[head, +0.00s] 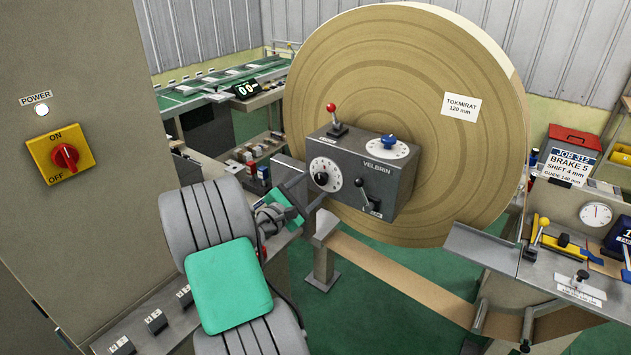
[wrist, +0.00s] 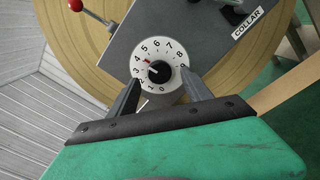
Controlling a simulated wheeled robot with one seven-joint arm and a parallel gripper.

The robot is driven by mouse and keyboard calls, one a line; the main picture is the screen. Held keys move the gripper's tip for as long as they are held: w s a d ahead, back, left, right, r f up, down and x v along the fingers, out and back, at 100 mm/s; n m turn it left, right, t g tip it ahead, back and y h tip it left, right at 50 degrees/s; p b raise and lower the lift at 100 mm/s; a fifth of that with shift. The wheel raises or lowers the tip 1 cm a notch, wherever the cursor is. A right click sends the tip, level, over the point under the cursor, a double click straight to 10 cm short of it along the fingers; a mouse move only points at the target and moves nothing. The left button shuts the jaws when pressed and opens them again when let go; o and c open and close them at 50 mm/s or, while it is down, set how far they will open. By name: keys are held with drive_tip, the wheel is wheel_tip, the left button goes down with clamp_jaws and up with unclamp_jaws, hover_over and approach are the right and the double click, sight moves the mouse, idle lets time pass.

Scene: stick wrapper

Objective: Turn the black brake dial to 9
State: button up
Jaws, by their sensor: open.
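The black brake dial (head: 321,179) sits on a white numbered disc on the left of the grey control box (head: 375,150). In the wrist view the black knob (wrist: 159,71) is at the centre of the disc, with numbers from 0 up to 8 readable around it. Contact with the knob cannot be told. In the head view my gripper (head: 305,193) is just left of the box.
A red-knobbed lever (head: 332,112), a blue knob (head: 389,142) and a black lever (head: 364,192) are on the same box. A large brown roll (head: 420,60) stands behind it. A sign (head: 570,166) at right reads "BRAKE 5". A power cabinet (head: 95,200) stands at left.

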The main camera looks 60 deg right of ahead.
sight(323, 178)
drive_tip(key=shift+s+d, duration=0.2)
drive_tip(key=shift+d, duration=1.1)
drive_tip(key=shift+c, duration=0.6)
clamp_jaws()
